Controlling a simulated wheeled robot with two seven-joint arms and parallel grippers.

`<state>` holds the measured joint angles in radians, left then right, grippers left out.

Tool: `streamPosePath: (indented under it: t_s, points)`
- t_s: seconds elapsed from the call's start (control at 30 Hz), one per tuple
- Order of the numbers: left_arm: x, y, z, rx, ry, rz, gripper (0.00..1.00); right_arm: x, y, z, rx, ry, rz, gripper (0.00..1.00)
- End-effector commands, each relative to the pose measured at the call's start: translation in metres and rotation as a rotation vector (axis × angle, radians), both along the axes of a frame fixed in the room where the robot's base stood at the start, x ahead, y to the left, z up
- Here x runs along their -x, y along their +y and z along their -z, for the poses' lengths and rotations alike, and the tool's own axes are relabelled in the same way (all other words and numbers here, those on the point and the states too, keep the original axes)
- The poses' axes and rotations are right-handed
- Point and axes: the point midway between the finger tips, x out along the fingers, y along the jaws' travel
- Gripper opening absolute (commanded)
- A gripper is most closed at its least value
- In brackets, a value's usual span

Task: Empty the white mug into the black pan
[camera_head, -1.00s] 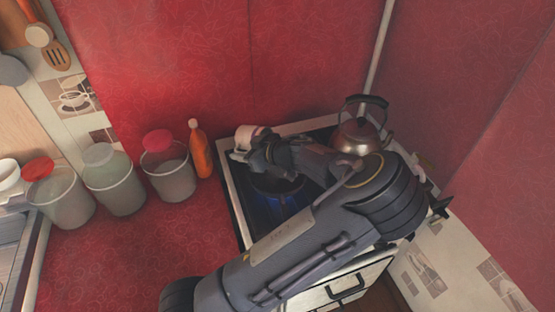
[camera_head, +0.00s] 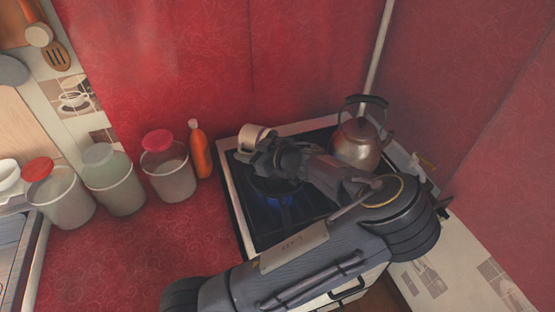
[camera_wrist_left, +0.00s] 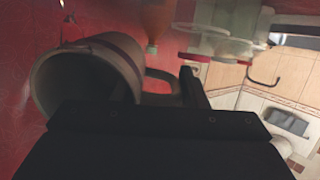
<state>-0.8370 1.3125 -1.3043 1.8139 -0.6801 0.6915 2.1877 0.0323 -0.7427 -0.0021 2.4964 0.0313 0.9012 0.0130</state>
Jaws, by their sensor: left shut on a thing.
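The white mug (camera_head: 251,137) is above the back left of the stove in the head view, partly hidden by my left gripper (camera_head: 262,149). The mug also shows in the left wrist view (camera_wrist_left: 120,62), where its mouth faces the left side of the picture and its inside looks dark; I cannot tell what is in it. My left gripper (camera_wrist_left: 190,88) is shut on the mug at its handle. My right gripper is not in view.
A metal kettle (camera_head: 358,142) stands at the stove's back right, close to my left arm. An orange bottle (camera_head: 201,152) and several lidded canisters, one with a red lid (camera_head: 158,141), stand left of the stove. The red counter (camera_head: 120,255) in front of them is clear.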

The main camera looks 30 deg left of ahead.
Motion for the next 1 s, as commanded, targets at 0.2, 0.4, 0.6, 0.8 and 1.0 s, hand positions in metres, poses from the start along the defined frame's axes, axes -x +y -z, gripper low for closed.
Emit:
streamPosePath:
  t_s: [0.2, 0.4, 0.6, 0.8, 1.0]
  points:
    - [0.000, -0.001, -0.003, -0.029, -0.002, 0.000, 0.00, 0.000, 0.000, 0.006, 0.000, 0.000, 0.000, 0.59]
    - [0.000, -0.002, -0.007, -0.053, -0.003, 0.000, 0.00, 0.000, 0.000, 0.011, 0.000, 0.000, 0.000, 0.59]
    - [0.000, -0.003, -0.010, -0.076, -0.005, 0.000, 0.00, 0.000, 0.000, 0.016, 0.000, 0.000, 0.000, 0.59]
    - [0.000, -0.003, -0.014, -0.101, -0.005, 0.000, 0.00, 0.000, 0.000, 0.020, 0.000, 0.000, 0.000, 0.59]
    - [0.000, -0.004, -0.017, -0.125, -0.007, 0.000, 0.00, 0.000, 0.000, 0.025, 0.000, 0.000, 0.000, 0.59]
